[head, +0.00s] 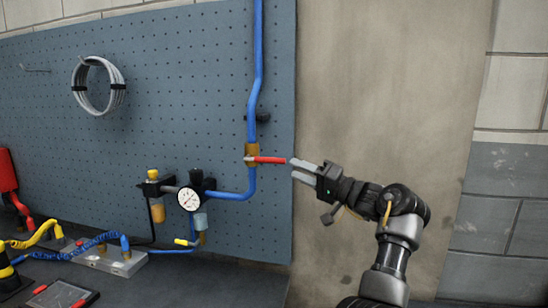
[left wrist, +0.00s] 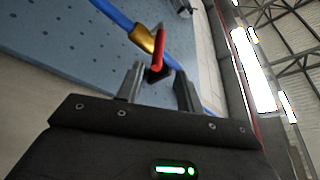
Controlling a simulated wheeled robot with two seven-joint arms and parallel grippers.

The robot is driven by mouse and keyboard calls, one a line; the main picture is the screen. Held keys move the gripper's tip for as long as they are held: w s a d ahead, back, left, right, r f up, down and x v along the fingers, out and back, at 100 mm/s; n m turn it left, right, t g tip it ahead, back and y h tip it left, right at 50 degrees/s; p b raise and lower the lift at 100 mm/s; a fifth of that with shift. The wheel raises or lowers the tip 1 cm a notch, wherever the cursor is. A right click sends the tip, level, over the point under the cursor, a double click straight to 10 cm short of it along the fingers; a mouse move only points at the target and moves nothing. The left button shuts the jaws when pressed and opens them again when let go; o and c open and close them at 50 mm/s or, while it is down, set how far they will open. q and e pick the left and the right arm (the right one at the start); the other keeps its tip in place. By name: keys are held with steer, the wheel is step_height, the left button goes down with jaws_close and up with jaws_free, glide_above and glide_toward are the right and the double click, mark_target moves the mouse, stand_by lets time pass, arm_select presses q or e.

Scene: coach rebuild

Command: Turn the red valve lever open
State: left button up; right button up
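The red valve lever (head: 268,160) sticks out horizontally to the right from a brass valve body (head: 252,151), across the vertical blue pipe (head: 256,75). My left gripper (head: 294,170) is just right of the lever's free end, fingers pointing left at it. In the left wrist view the two fingers (left wrist: 158,82) stand apart, and the red lever (left wrist: 159,48) shows just beyond and between their tips. The brass valve (left wrist: 142,38) lies behind it. I cannot tell if a finger touches the lever. My right gripper is not in view.
A pressure gauge (head: 189,198) and filter unit sit on the pipe's lower left. A coiled cable (head: 99,86) hangs on the blue pegboard (head: 180,110). Hoses and a metal block (head: 108,261) lie on the bench at lower left. The bare wall (head: 385,80) at right is clear.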

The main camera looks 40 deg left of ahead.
mark_target(270, 159)
arm_select(q)
steer(key=p+x, duration=0.4)
steer(key=x, duration=0.5)
steer(key=shift+w, duration=0.15)
steer(key=shift+a+r, duration=0.1)
steer(key=shift+a, duration=0.4)
jaws_close()
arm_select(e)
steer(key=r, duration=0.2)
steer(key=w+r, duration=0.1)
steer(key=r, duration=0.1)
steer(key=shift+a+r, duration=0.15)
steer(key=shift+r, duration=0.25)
